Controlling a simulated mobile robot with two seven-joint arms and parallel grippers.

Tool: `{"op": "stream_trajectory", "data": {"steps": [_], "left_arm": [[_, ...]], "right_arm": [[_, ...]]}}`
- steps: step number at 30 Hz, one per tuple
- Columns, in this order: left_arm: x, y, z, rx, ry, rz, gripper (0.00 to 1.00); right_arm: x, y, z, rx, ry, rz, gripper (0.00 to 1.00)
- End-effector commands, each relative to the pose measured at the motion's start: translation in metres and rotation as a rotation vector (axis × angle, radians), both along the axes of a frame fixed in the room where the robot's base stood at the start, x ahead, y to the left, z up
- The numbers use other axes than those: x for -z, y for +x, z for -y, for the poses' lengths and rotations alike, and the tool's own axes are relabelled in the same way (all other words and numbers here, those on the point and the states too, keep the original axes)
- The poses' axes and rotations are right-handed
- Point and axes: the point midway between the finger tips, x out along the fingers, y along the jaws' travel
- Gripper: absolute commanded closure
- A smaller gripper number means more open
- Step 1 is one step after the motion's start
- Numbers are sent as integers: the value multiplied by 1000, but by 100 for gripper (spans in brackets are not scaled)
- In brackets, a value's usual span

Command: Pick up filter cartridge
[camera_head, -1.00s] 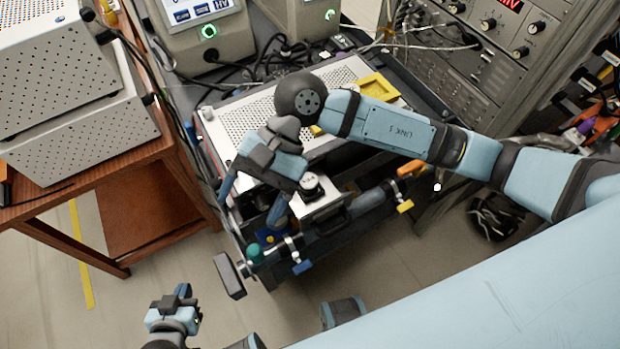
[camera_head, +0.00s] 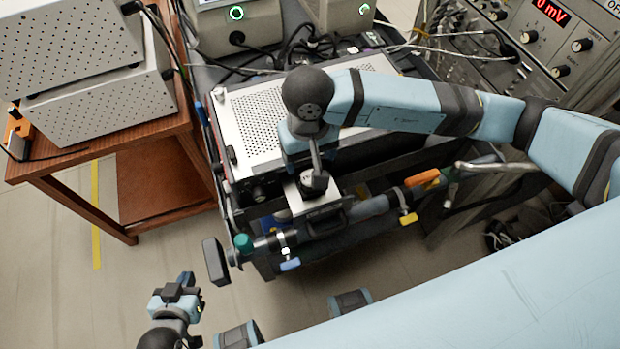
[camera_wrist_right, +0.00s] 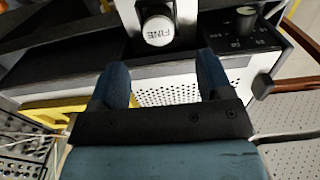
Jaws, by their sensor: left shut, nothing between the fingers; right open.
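A round pale cap marked FINE (camera_wrist_right: 158,30) on a dark cylindrical body shows in the right wrist view. It is the likeliest filter cartridge, though I cannot be sure. In the head view a dark round knob on a silver block (camera_head: 300,205) sits at the same place, partly covered by my right gripper. My right gripper (camera_head: 318,182) is over that block. In the wrist view its two blue fingers (camera_wrist_right: 163,75) are apart and empty, with the cap beyond the gap between them. My left gripper (camera_head: 184,281) is shut and empty, low at the left over the floor.
A perforated silver instrument (camera_head: 258,125) lies behind the block. A horizontal pipe with an orange handle (camera_head: 422,178) and a yellow handle (camera_head: 408,218) runs along the front. A wooden table (camera_head: 105,170) with grey boxes stands at left. A rack (camera_head: 550,45) stands at right.

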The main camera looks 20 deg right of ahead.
Motion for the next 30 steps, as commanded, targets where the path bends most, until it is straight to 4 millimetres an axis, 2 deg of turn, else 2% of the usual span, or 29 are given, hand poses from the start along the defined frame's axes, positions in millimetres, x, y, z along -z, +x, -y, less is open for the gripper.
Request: {"op": "stream_trajectory", "data": {"steps": [3,8,17,26,30], "left_arm": [[0,0,0,1,1,-1,100],[-2,-1,1,2,2,-3,100],[-6,-3,1,7,8,-2,100],[-3,-5,1,8,11,-5,100],[-5,-4,1,8,10,-1,100]], "right_arm": [[13,-1,0,1,0,-1,28],[22,-1,0,1,1,-2,28],[63,-3,1,2,1,-3,28],[69,-3,1,1,1,1,28],[68,-3,1,1,1,1,58]]}}
